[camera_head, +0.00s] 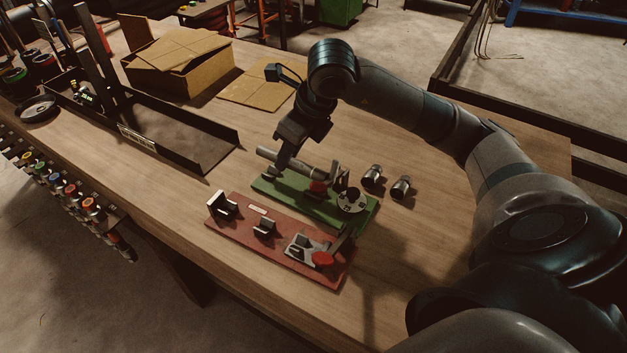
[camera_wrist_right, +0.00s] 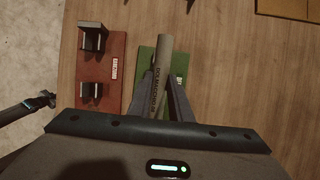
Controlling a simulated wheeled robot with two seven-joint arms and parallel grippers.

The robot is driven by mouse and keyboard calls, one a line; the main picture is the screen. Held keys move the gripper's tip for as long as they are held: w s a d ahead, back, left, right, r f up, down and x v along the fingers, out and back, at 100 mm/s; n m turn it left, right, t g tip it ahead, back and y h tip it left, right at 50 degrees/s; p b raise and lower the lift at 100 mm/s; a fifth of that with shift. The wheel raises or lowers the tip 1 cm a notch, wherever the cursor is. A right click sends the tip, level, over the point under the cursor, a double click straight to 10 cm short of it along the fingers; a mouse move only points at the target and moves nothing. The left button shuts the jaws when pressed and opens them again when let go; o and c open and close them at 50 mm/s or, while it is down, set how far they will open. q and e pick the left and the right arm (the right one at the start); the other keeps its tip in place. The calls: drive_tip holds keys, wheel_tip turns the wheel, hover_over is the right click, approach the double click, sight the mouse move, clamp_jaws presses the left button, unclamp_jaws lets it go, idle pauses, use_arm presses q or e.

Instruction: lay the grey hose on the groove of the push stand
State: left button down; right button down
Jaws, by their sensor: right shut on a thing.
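The grey hose (camera_head: 268,154) is a short straight tube. My right gripper (camera_head: 281,166) is shut on it, and the hose runs between both fingers in the wrist view (camera_wrist_right: 166,50). The hose lies along and over the green stand (camera_head: 265,187); whether it touches a support there is hidden by the gripper. The green stand carries a red part and a round pale disc. Beside it, nearer the front edge, the red stand (camera_head: 231,231) has black upright holders and a metal clamp with a red knob. I cannot read which one is the push stand. My left gripper is not in view.
Two dark metal fittings (camera_head: 372,175) (camera_head: 401,187) stand right of the green stand. A long dark tray (camera_head: 205,150) and a cardboard box (camera_head: 190,80) lie farther left and back. Coloured items hang along the front edge. The table right of the fittings is bare, under my arm.

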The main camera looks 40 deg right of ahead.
drive_tip(key=shift+r+p, duration=0.45)
drive_tip(key=shift+r, duration=0.55)
